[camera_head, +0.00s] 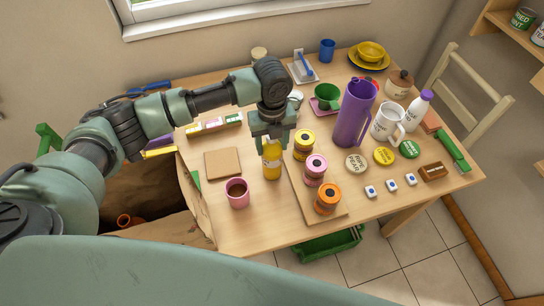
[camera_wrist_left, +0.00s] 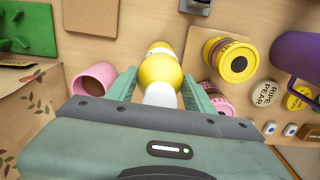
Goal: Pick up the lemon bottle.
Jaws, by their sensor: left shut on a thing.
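The lemon bottle (camera_head: 272,160) is a yellow bottle standing upright near the middle of the table in the head view. In the left wrist view the yellow bottle (camera_wrist_left: 160,70) shows from above with a white cap, between the fingers. My left gripper (camera_head: 271,137) comes down over it from above and is shut on its upper part, which the fingers partly hide. The left gripper's green fingers also show in the left wrist view (camera_wrist_left: 160,88), one on each side of the bottle. My right gripper is not seen in either view.
A pink cup (camera_head: 238,193) stands left of the bottle. A wooden board (camera_head: 304,203) with several coloured jars lies close on its right. A tall purple jug (camera_head: 352,115) stands farther right. A square tan board (camera_head: 222,163) lies to the left, beside an open cardboard box (camera_head: 193,197).

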